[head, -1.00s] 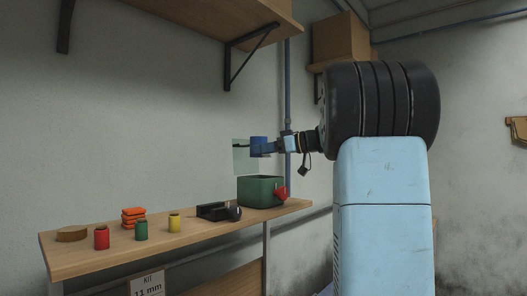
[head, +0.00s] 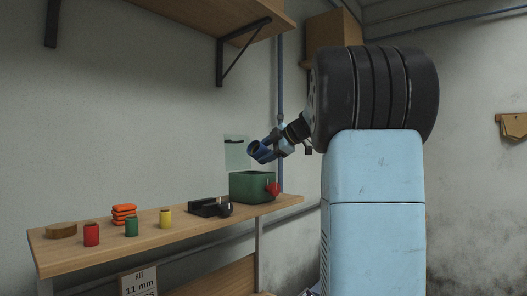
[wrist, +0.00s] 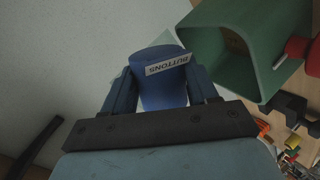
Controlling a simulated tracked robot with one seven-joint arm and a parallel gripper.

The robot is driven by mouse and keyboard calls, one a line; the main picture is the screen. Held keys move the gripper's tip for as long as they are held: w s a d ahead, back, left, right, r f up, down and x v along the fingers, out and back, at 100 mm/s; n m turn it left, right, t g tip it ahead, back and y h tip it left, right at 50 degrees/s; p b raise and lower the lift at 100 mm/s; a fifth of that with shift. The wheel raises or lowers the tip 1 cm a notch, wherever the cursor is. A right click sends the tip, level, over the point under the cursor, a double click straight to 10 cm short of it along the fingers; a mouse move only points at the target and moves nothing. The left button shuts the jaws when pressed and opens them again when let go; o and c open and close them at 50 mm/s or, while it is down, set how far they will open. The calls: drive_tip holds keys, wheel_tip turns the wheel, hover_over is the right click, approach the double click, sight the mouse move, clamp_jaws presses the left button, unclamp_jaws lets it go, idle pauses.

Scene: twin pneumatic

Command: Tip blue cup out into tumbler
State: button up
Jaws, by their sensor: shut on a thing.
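The blue cup (head: 256,152) is held in the air by my gripper (head: 266,152), above the bench's right part. It leans over to one side. In the wrist view the blue cup (wrist: 163,92) sits between both fingers, with a white label reading "BUTTONS". My gripper is shut on it. I cannot see what is inside the cup. A green open-topped box (head: 250,188) with a red knob (head: 271,188) stands on the bench below the cup. In the wrist view the green box (wrist: 192,35) is to the right of the cup. I cannot tell for certain which thing is the tumbler.
On the bench (head: 175,224) stand a red can (head: 91,235), a green can (head: 131,227), a yellow can (head: 165,218), stacked orange trays (head: 123,215), a brown round piece (head: 61,230) and a black holder (head: 208,207). A shelf bracket (head: 235,58) hangs above left.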

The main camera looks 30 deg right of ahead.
drive_tip(key=shift+n+h, duration=0.4)
drive_tip(key=n, duration=0.1)
drive_tip(key=t+h, duration=0.1)
drive_tip(key=a+n, duration=0.1)
drive_tip(key=shift+s+a+r+n+h, duration=0.1)
drive_tip(key=shift+s+r+n+h, duration=0.2)
drive_tip(key=shift+h, duration=0.1)
drive_tip(key=n, duration=0.1)
drive_tip(key=n+t+h, duration=0.1)
drive_tip(key=a+n+h, duration=0.1)
drive_tip(key=shift+s+r+t, duration=0.15)
drive_tip(key=shift+r+t, duration=0.1)
drive_tip(key=shift+t, duration=0.05)
idle(1.7)
